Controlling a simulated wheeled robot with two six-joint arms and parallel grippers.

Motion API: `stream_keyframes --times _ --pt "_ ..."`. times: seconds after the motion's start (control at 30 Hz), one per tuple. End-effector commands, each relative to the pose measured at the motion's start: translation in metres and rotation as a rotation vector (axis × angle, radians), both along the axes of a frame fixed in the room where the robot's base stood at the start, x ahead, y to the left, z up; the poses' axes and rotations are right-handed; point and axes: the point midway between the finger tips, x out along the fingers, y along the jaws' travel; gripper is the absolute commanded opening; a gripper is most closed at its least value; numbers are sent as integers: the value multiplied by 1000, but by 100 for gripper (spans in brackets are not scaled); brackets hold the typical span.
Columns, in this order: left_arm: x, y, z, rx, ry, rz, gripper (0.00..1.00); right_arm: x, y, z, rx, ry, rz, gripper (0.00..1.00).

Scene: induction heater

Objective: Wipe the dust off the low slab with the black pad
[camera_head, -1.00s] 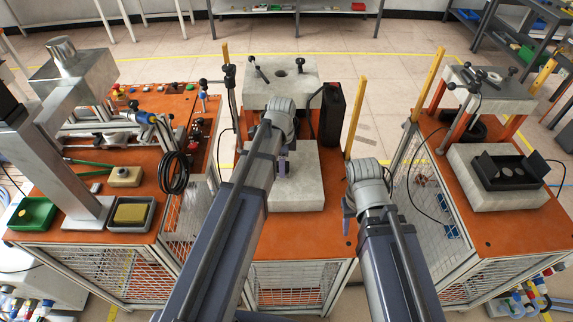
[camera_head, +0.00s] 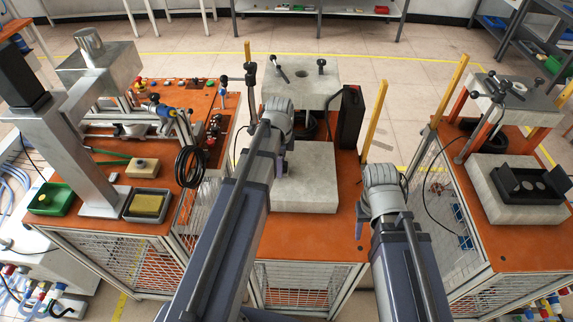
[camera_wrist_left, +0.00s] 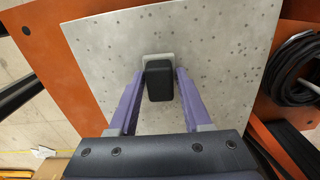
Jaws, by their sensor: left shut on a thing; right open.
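The low slab (camera_head: 312,180) is a pale grey block on the orange top of the middle bench. In the left wrist view it fills the middle as a flat grey face (camera_wrist_left: 225,55) with small dark specks; I cannot tell whether these are dust. My left gripper (camera_head: 282,168) is over the slab's left part, shut on the black pad (camera_wrist_left: 159,82). A light grey piece shows beyond the pad, at the slab's face; contact is unclear. The pad is hidden by my arm in the head view. My right gripper (camera_head: 360,225) is open and empty, right of the slab.
A raised grey block (camera_head: 298,85) and a black upright box (camera_head: 350,118) stand behind the slab. Yellow posts (camera_head: 375,118) flank the bench. Left bench holds a green tray (camera_head: 50,200) and a yellow sponge (camera_head: 146,205) in a grey tray. A coiled black cable (camera_wrist_left: 290,70) lies beside the slab.

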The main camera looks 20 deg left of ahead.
Motion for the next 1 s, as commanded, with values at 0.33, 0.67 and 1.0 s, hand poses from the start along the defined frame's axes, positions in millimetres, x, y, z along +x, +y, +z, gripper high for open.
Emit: stream_keyframes --times 0.33,0.67,1.0 --pt "0 -1 -3 -1 1 -1 0 0 0 -3 0 0 0 50" --pt "7 -22 -2 -3 0 -4 0 0 0 -2 0 0 0 50" --pt "10 -33 -1 -2 0 -1 0 0 0 -1 0 0 0 50"
